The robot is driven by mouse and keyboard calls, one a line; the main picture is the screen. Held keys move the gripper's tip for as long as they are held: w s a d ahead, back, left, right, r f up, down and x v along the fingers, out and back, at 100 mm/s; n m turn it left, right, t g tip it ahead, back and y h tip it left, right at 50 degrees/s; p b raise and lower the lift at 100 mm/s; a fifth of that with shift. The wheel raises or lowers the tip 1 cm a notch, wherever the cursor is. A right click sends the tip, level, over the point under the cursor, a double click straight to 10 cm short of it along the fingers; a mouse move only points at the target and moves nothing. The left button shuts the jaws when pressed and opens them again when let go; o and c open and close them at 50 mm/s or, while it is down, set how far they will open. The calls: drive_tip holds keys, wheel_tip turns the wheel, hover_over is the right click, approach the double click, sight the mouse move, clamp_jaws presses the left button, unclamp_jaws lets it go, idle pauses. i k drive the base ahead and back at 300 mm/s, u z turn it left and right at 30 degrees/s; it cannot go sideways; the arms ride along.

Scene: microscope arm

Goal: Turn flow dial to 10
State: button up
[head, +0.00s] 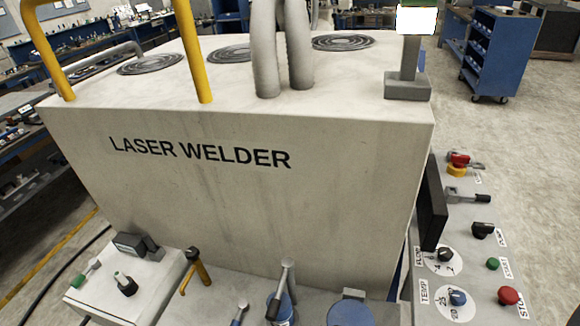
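The flow dial (445,255) is a small black knob on a round white scale, on the grey control panel at the lower right of the head view. A label reading FLOW stands to its left. Some digits show on the scale, with what look like a 4 and a 2 below the knob; the exact setting is too small to tell. The temp dial (458,298), a blue knob on a similar white scale, sits just below it. My gripper is not in view, and nothing touches the dial.
The panel (472,268) also carries a green button (493,264), a red button (508,297), a black switch (482,230) and a red-and-yellow control (458,162). A dark upright screen (433,205) stands beside the flow dial. The large LASER WELDER box (250,200) fills the left.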

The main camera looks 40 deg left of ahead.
sight(445, 255)
drive_tip(key=z, duration=0.65)
drive_tip(key=k, duration=0.8)
drive_tip(key=z, duration=0.75)
drive_tip(key=k, duration=0.45)
drive_tip(key=z, duration=0.45)
drive_tip(key=i, duration=1.2)
drive_tip(key=u, duration=0.6)
drive_tip(key=i, duration=1.45)
drive_tip(key=u, duration=1)
drive_tip(key=i, duration=1.25)
drive_tip(key=u, duration=0.5)
